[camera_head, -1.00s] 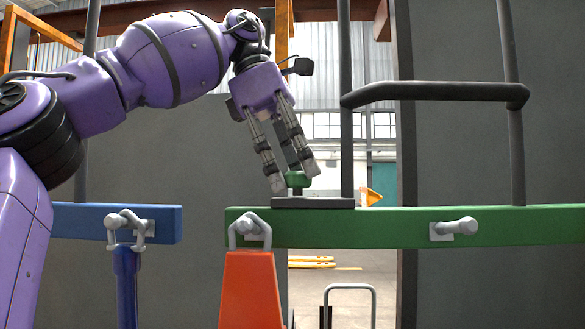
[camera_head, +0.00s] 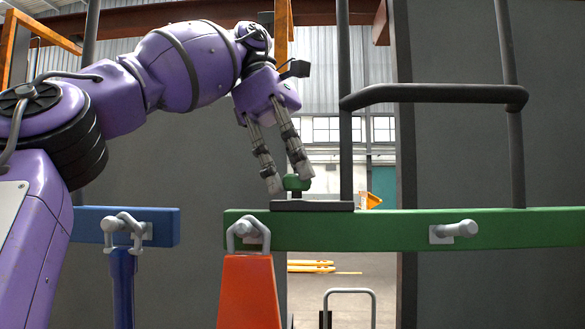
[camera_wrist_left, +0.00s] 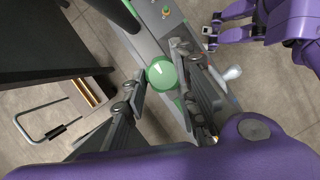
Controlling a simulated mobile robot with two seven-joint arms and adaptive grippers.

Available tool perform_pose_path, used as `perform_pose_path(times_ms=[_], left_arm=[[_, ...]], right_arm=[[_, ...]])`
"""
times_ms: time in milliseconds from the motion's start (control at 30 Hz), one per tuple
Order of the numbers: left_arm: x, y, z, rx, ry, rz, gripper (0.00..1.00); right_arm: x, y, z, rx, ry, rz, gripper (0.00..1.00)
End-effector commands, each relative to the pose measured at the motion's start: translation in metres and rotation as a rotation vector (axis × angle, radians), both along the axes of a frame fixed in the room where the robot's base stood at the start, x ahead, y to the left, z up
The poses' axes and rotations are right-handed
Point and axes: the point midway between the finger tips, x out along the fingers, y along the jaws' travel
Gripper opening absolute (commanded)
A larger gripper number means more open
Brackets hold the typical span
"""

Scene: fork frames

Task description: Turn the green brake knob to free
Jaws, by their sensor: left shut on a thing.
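The green brake knob (camera_head: 295,184) stands on a dark plate (camera_head: 312,205) on top of the green beam (camera_head: 400,229). My left gripper (camera_head: 286,182) reaches down to it from above, with its two fingers on either side of the knob. In the left wrist view the round green knob (camera_wrist_left: 161,75) sits between the fingertips (camera_wrist_left: 160,82), and the gripper is shut on it. Any markings for the knob's positions cannot be made out.
A dark handrail (camera_head: 435,94) with upright posts rises from the green beam, right of the knob. A blue beam (camera_head: 125,226) ends at left, with a gap before the green one. A shackle (camera_head: 249,236) and orange part (camera_head: 245,290) hang below the green beam's near end.

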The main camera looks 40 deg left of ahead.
Motion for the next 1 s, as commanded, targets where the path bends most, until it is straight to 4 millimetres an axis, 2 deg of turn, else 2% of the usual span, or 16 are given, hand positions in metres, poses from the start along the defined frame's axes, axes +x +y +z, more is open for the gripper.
perform_pose_path(times_ms=[67, 100, 167, 767, 1000], left_arm=[[0.0011, 0.0006, 0.0029, -0.002, -0.014, 0.004, 0.00], [0.0011, 0.0006, 0.0030, -0.002, -0.014, 0.004, 0.32], [0.0010, 0.0005, 0.0028, -0.001, -0.013, 0.004, 0.40], [-0.0002, 0.0001, 0.0009, -0.001, -0.005, 0.014, 0.40], [-0.0040, 0.0002, 0.0024, -0.002, -0.008, 0.184, 0.40]], right_arm=[[0.0004, 0.0000, 0.0005, 0.000, -0.001, 0.000, 0.39], [0.0002, 0.0000, 0.0003, 0.000, -0.001, 0.000, 0.39], [-0.0001, -0.0001, -0.0001, 0.000, 0.000, 0.000, 0.39], [-0.0001, 0.0013, -0.0002, 0.003, 0.000, -0.004, 0.39], [0.0032, 0.0013, 0.0036, 0.003, -0.007, -0.003, 0.39]])
